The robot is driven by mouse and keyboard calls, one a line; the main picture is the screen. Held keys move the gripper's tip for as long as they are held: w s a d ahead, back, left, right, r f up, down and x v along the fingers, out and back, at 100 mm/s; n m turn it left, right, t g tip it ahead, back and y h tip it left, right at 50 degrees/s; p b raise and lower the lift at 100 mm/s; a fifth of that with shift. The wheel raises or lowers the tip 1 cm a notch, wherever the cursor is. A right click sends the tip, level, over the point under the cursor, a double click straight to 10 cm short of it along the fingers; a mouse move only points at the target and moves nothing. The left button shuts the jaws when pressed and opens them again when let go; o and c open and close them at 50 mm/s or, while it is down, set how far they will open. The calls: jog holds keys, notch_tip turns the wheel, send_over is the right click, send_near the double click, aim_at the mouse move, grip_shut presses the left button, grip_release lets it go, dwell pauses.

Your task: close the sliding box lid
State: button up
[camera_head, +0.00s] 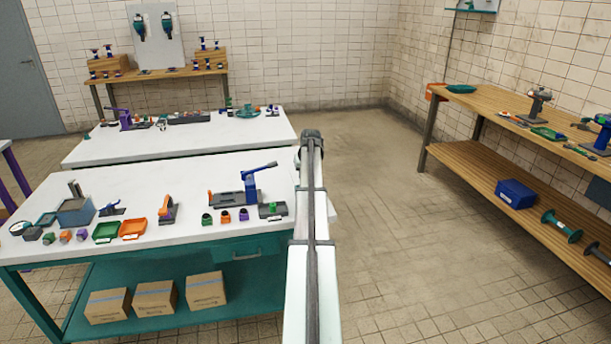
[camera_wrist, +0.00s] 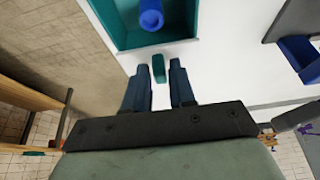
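In the wrist view a teal open-topped box (camera_wrist: 122,38) lies at the top, with a blue cylinder (camera_wrist: 151,14) inside. A small teal upright block (camera_wrist: 158,68), which looks like a lid handle, stands just outside the box's near wall. A white surface surrounds this block; I cannot tell lid from tabletop there. My gripper (camera_wrist: 159,78) is open, its two blue fingers on either side of the block with gaps visible. In the head view my arm hides the fingertips, and I cannot make out this box there.
The white worktable (camera_head: 150,185) holds an orange tray (camera_head: 133,229), a green tray (camera_head: 106,232), a blue clamp-like tool (camera_head: 251,183) and several small parts left of my arm. Open floor (camera_head: 380,200) lies right, before a wooden bench (camera_head: 520,110).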

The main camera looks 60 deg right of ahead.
grip_shut()
dwell(0.3)
jog(key=s+a, duration=0.7)
jog(key=a, duration=0.1)
jog(key=shift+s, duration=0.4)
jog(key=shift+o, duration=1.7)
grip_release()
jog(key=shift+d, duration=0.1)
jog(key=shift+r, duration=0.1)
jog(key=v, duration=1.3)
jog(key=shift+r, duration=0.3)
jog(key=shift+s, duration=0.1)
